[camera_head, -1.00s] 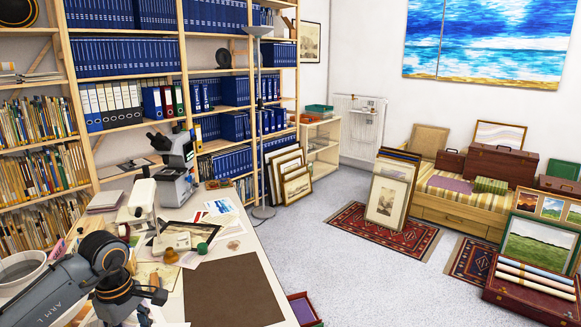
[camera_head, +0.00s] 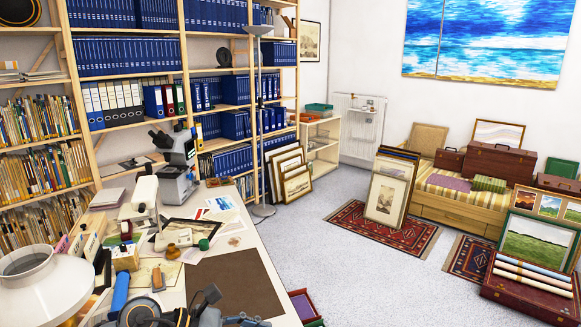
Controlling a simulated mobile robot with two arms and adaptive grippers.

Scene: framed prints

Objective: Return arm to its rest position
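Dark and grey parts of my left gripper (camera_head: 240,319) show low at the bottom edge, over the front of the worktable (camera_head: 262,262). They are cut off by the picture edge, so I cannot tell how far the fingers are apart or whether anything is between them. The rest of my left arm is mostly out of the picture. My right gripper and arm are not in view.
A white bowl-like lamp or vessel (camera_head: 45,287) stands at the lower left. A microscope (camera_head: 178,165) and a brown mat (camera_head: 235,284) are on the table.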

